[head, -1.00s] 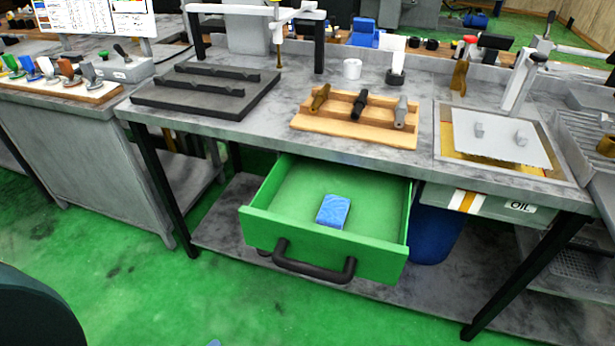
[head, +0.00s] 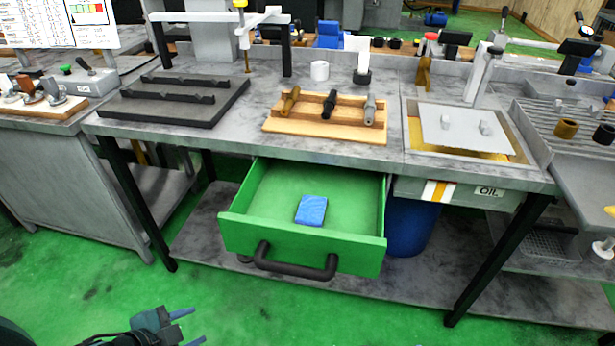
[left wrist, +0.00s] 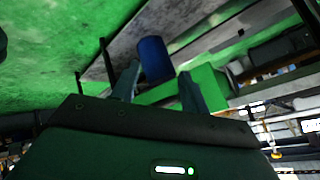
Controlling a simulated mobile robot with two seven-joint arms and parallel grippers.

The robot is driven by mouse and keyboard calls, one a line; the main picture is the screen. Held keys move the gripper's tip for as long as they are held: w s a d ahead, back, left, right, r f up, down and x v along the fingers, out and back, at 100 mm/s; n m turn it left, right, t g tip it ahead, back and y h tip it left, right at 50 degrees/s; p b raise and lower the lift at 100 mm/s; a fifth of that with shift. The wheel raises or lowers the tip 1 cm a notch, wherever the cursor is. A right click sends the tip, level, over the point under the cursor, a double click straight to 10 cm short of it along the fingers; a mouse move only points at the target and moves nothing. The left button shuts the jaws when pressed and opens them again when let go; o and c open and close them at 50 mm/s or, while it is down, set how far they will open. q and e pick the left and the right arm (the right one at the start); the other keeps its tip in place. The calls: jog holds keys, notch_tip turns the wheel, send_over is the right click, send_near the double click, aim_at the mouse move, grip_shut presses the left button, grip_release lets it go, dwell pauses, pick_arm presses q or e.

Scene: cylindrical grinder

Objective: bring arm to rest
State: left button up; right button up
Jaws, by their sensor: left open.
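My left gripper (head: 187,328) is low at the bottom left of the head view, over the green floor. It is open and empty, well apart from the bench and in front of the drawer. In the left wrist view its two fingers (left wrist: 158,85) stand apart with nothing between them. The green drawer (head: 300,238) under the bench is pulled open, and a blue block (head: 311,210) lies inside it. The drawer's black handle (head: 296,268) is free. My right gripper is not in view.
The grey bench (head: 240,125) carries a black fixture plate (head: 175,100), a wooden rack (head: 325,128) with three parts, and an oil tray (head: 465,130). A blue barrel (head: 412,225) stands beneath; it also shows in the left wrist view (left wrist: 154,60). The floor in front is clear.

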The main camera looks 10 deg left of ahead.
pick_arm(q)
jog(key=d+r+n+t+p, duration=0.1)
jog(key=d+n+t+p, duration=0.1)
jog(key=d+n, duration=0.7)
jog(key=shift+w+d+r, duration=0.25)
jog(key=shift+d+r, duration=0.05)
jog(key=shift+d, duration=2.3)
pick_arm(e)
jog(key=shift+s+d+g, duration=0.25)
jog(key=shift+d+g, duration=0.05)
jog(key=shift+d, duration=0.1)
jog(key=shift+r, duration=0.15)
